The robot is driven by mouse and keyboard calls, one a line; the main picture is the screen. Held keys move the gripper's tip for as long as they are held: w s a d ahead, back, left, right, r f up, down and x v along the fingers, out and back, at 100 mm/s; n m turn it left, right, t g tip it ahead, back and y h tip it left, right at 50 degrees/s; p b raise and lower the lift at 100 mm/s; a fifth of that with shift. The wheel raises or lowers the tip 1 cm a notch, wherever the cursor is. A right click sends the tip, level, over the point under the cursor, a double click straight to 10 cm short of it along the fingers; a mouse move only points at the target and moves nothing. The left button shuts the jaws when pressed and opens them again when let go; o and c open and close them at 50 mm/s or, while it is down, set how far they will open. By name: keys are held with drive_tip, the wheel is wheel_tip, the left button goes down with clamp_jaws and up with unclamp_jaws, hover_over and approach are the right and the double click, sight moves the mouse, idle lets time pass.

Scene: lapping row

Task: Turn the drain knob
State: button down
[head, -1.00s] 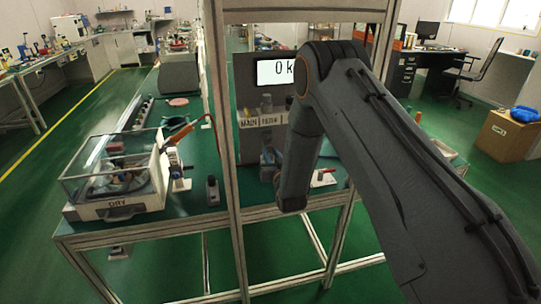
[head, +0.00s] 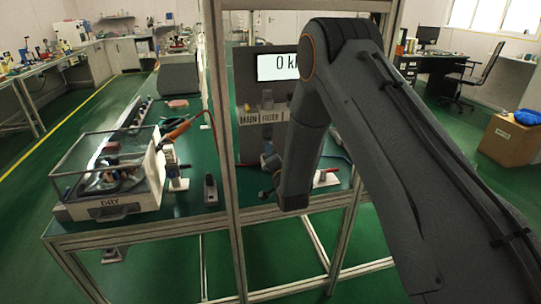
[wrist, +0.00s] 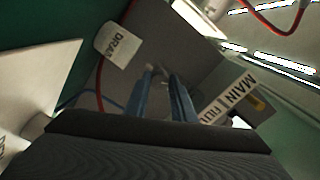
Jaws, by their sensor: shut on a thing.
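In the wrist view, the two blue fingers of my gripper (wrist: 162,78) reach up toward a grey panel. Their tips are closed on a small, pale grey piece, the drain knob (wrist: 160,71), mostly hidden by the fingers. A white tag reading "DRAI…" (wrist: 116,44) is left of the tips. In the head view, my arm covers most of this spot. The knob cannot be made out there, and its turn angle is unclear.
The panel carries a "MAIN FILTER" label (wrist: 231,92) and a display (head: 278,67) reading 0. A frame post (head: 222,130) stands left of my arm.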

drive_tip(key=m+b, duration=0.2)
drive_tip(key=m, duration=0.3)
drive_tip(key=shift+r+m, duration=0.1)
drive_tip(key=shift+m, duration=0.2)
idle(0.5)
drive_tip(key=c, duration=1.5)
unclamp_jaws()
drive_tip(key=shift+s, duration=0.1)
drive_tip(key=b+v, duration=0.1)
drive_tip(key=v, duration=0.6)
drive_tip(key=shift+s+d, duration=0.1)
drive_tip(key=shift+s, duration=0.25)
